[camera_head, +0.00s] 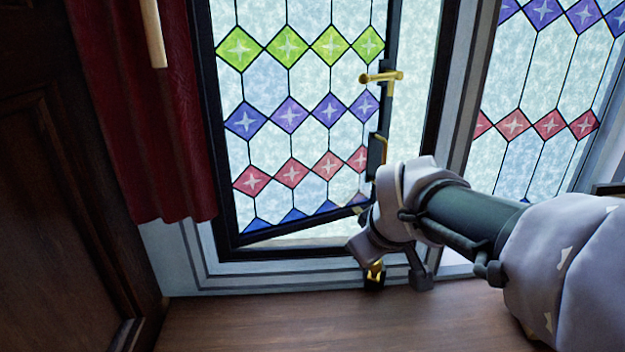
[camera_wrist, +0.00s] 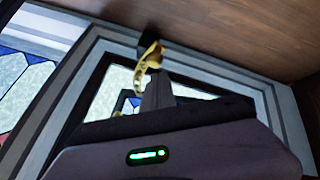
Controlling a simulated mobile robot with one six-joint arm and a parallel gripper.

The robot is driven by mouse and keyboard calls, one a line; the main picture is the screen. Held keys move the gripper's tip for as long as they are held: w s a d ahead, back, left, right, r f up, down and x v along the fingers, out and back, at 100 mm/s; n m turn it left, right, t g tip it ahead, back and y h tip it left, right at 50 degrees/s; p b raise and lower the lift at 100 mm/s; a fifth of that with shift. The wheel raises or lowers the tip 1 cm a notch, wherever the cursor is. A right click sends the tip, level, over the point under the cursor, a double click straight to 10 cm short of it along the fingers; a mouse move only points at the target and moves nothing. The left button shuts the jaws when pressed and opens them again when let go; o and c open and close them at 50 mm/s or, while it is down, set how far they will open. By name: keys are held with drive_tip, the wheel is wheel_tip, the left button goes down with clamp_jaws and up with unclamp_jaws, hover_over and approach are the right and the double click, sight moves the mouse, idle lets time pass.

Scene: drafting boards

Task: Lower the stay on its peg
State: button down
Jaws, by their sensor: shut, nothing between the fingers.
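The stay, a brass bar with holes (camera_wrist: 148,62), shows in the wrist view against a dark block (camera_wrist: 150,41) at the window frame. In the head view its brass (camera_head: 376,268) shows low on the frame, partly hidden by my gripper. The peg cannot be told apart from the brass. My gripper (camera_wrist: 157,88) is shut and empty, its tips close to the bar; I cannot tell whether they touch it. The leaded casement (camera_head: 285,85) stands ajar, its bottom edge slanting away from the frame.
A brass handle (camera_head: 382,77) is on the casement's right side. A red curtain (camera_head: 150,120) hangs at left beside dark wood panelling (camera_head: 60,180). A second patterned pane (camera_head: 530,90) is at right. The wooden surface (camera_head: 270,325) below is clear.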

drive_tip(key=p+v, duration=0.1)
drive_tip(key=v, duration=1)
drive_tip(key=shift+a+r, duration=0.3)
drive_tip(key=shift+r, duration=0.15)
drive_tip(key=s+a+f+m+b, duration=0.1)
drive_tip(key=s+f+m+b, duration=0.2)
drive_tip(key=f, duration=0.8)
drive_tip(key=s+a+f+m+y+b, duration=0.1)
drive_tip(key=s+f+m+b, duration=0.3)
drive_tip(key=s+f+b, duration=0.3)
drive_tip(key=s+a+f+m+g+y+b, duration=0.1)
drive_tip(key=s+a+f+m+b, duration=0.1)
drive_tip(key=s+f+b, duration=0.4)
wheel_tip(320, 180, down, 9)
drive_tip(key=m+b, duration=0.1)
drive_tip(key=b, duration=0.4)
drive_tip(key=shift+r, duration=0.2)
drive_tip(key=shift+a, duration=0.1)
